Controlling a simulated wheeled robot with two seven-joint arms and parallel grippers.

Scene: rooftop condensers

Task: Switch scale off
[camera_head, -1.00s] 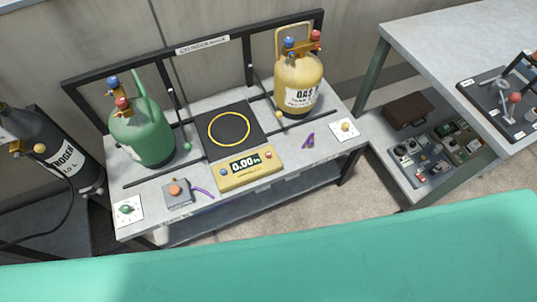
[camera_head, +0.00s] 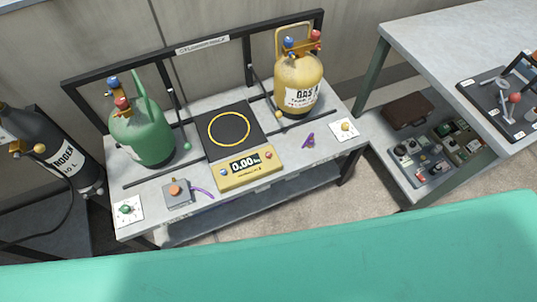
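The scale stands on a grey bench. Its dark square platform (camera_head: 229,129) has a yellow ring on it and carries no load. Its yellow control panel (camera_head: 249,168) sits at the bench's front edge, and the lit display (camera_head: 245,163) reads 0.00. A blue button (camera_head: 223,172) is at the panel's left end and a red button (camera_head: 268,155) at its right end. Neither of my grippers shows in the head view.
A green cylinder (camera_head: 143,135) stands left of the platform and a yellow gas cylinder (camera_head: 299,85) right of it. A grey box with an orange knob (camera_head: 176,190) lies left of the panel. A black rail (camera_head: 205,46) runs behind. A teal surface (camera_head: 270,255) fills the foreground.

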